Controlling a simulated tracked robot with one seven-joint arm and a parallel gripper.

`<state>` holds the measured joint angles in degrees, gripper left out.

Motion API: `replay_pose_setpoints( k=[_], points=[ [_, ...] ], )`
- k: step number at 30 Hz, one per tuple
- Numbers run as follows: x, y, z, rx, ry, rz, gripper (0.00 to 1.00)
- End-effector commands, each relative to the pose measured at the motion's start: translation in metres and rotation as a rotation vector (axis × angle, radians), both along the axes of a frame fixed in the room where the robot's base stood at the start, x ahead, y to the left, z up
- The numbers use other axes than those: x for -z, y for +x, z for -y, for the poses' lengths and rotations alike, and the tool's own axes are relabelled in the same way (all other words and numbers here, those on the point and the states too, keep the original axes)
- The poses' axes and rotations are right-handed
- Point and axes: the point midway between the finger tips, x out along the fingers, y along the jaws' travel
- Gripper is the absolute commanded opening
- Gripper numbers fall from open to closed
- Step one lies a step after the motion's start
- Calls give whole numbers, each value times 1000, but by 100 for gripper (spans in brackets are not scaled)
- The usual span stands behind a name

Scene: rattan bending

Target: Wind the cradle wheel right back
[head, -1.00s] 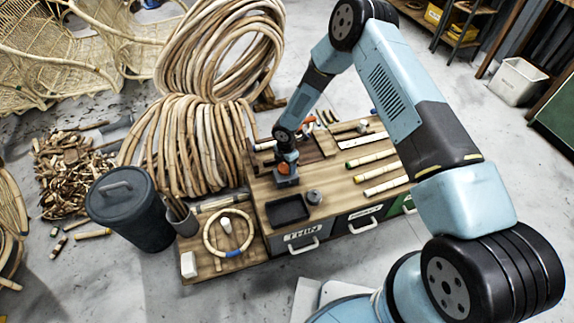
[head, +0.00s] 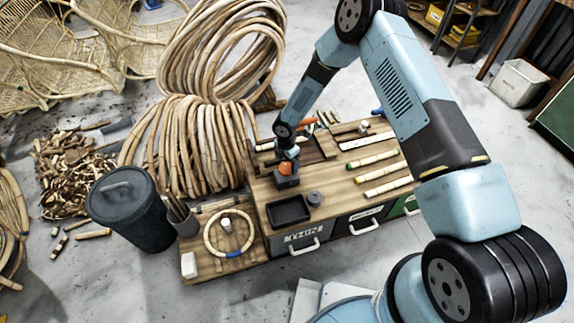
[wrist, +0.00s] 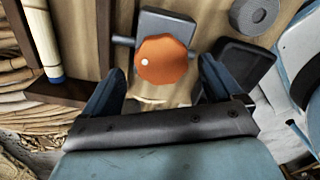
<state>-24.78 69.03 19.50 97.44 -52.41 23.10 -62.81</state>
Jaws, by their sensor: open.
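The cradle wheel is an orange, lobed knob (head: 285,168) on a small dark grey block (head: 287,182) on the wooden bench top. In the wrist view the orange wheel (wrist: 164,58) sits in the middle, in front of its grey block (wrist: 168,22), with a rod out to either side. My gripper (head: 289,156) is just behind the wheel in the head view. In the wrist view my gripper (wrist: 160,76) is open and empty, one dark finger on either side of the wheel's near edge. Neither finger touches the wheel in that view.
A black tray (head: 288,211) and a small grey round piece (head: 314,198) stand in front of the block. Rattan lengths (head: 384,172) lie to the right. A large rattan coil (head: 190,145) stands close at the left. A rattan ring (head: 207,241) lies on the lower board.

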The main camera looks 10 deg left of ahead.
Motion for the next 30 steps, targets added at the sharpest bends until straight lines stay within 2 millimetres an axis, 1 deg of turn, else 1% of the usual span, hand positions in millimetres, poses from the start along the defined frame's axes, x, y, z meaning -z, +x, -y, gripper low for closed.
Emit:
replay_pose_setpoints(
  k=[1,9,15,21,30],
  points=[
    [-11,1,0,0,1,2,92],
    [-64,3,0,1,0,3,92],
    [-94,3,1,1,0,3,92],
    [-109,3,0,0,0,1,92],
    [-111,3,0,0,-1,1,92]
  ],
)
